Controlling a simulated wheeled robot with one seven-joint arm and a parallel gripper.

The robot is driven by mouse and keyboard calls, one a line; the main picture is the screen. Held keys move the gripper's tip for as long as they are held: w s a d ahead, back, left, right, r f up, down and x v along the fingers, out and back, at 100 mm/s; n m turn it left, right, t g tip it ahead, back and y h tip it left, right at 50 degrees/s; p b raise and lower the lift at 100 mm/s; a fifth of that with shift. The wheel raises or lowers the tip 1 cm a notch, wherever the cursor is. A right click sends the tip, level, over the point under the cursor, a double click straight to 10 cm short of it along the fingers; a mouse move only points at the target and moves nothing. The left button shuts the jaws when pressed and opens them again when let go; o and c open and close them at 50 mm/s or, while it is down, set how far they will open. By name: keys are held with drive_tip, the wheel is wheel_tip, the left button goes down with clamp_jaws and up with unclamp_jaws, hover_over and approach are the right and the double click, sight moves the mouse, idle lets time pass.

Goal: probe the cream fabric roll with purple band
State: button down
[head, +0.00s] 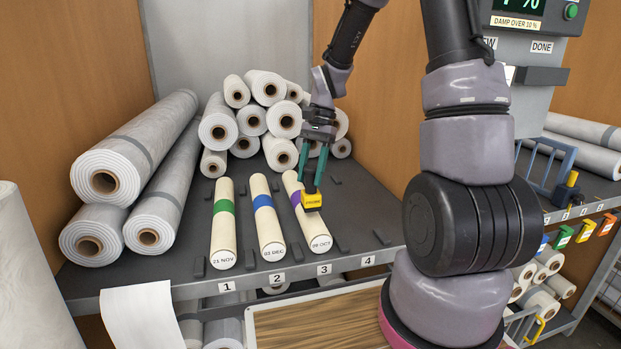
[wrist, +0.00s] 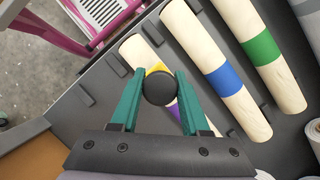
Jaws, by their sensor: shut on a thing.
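Cream rolls with a green band (head: 223,207) and a blue band (head: 263,201) lie to the left in slots 1 and 2. Slot 4 is empty. Grey rolls (head: 130,150) lie at the left, with a white pile behind. A screen panel (head: 540,20) stands at the upper right.

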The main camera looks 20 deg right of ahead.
drive_tip(key=shift+r, duration=2.75)
